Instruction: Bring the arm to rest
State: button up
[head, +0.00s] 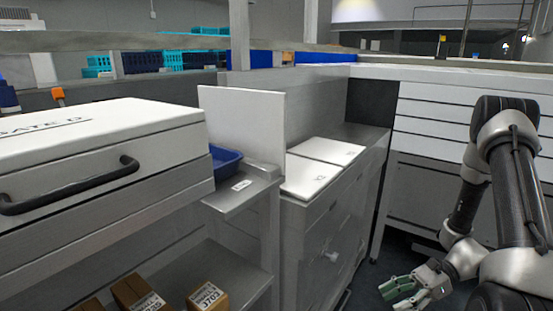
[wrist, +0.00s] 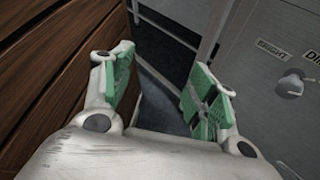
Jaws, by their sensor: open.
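My gripper (head: 408,290) hangs low at the bottom right in the head view, with its arm folded downward. In the wrist view my gripper (wrist: 160,95) is open, its two green-padded fingers apart. Nothing is between the fingers; dark floor shows behind the gap.
In the wrist view brown wooden slats (wrist: 50,60) lie close on the left, and a grey panel (wrist: 265,75) with a knob (wrist: 290,84) is on the right. In the head view a white drawer unit (head: 110,135), a blue tray (head: 225,160) and cardboard boxes (head: 207,297) stand left.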

jog(key=s+d+r+n+t+h, duration=0.1)
jog(key=r+n, duration=0.5)
jog(key=r, duration=0.6)
jog(key=s+d+r+n+t+h, duration=0.2)
jog(key=s+r+n+h, duration=0.3)
jog(key=r, duration=0.6)
jog(key=s+d+r+n+t+h, duration=0.1)
jog(key=s+r+n+t+h, duration=0.2)
jog(key=r+n+h, duration=0.4)
notch_tip(320, 180, up, 6)
jog(key=shift+s+d+f+n+t, duration=0.2)
jog(key=shift+s+d+n+t, duration=0.1)
jog(key=shift+s+n+t, duration=0.15)
